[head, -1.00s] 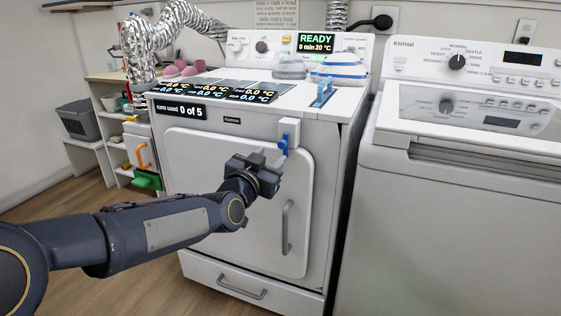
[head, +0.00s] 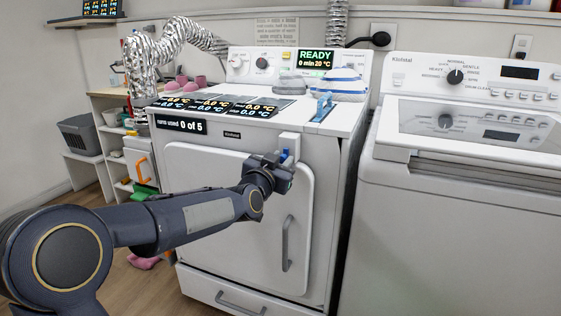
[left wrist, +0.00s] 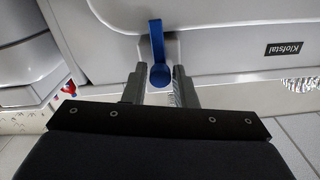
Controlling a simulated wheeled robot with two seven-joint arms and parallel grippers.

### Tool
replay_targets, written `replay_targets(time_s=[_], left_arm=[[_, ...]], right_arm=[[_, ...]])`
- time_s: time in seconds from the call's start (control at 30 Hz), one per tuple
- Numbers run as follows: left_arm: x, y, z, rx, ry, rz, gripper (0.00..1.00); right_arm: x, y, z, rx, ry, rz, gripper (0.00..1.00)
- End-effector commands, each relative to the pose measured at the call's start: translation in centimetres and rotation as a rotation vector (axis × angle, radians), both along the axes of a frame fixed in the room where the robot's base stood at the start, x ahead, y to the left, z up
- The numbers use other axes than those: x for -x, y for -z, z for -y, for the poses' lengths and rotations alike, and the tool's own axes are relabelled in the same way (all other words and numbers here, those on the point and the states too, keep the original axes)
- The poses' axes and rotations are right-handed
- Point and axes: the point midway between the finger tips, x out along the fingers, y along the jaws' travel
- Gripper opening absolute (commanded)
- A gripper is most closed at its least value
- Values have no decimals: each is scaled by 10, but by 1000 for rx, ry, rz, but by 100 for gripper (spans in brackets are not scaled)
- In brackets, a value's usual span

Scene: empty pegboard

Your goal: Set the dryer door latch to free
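The dryer door latch is a blue lever (left wrist: 156,42) with a round knob on a pale block at the upper right edge of the dryer door (head: 225,185). In the head view the blue latch (head: 285,154) shows only in part, behind my left gripper (head: 282,165). In the left wrist view my left gripper (left wrist: 161,85) is open, with one finger on each side of the blue knob. Gaps show beside the knob; whether either finger touches it I cannot tell. The door is closed. My right gripper is in neither view.
The grey door handle (head: 287,243) stands out below the latch. A washer (head: 455,215) stands close on the right. Shelves (head: 112,145) stand at the left.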

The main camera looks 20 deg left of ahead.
Motion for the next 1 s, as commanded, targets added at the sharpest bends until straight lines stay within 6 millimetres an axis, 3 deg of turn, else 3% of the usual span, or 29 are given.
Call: replay_targets(time_s=[0.2, 0.47, 0.73, 1.0], left_arm=[[0, 0, 0, 0, 0, 0, 0], [0, -5, 0, 0, 0, 0, 0], [0, -41, 0, 0, 0, -1, 0], [0, -41, 0, 0, -1, 5, 0]], right_arm=[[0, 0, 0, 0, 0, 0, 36], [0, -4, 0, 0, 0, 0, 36], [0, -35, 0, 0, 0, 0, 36], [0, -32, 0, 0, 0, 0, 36]])
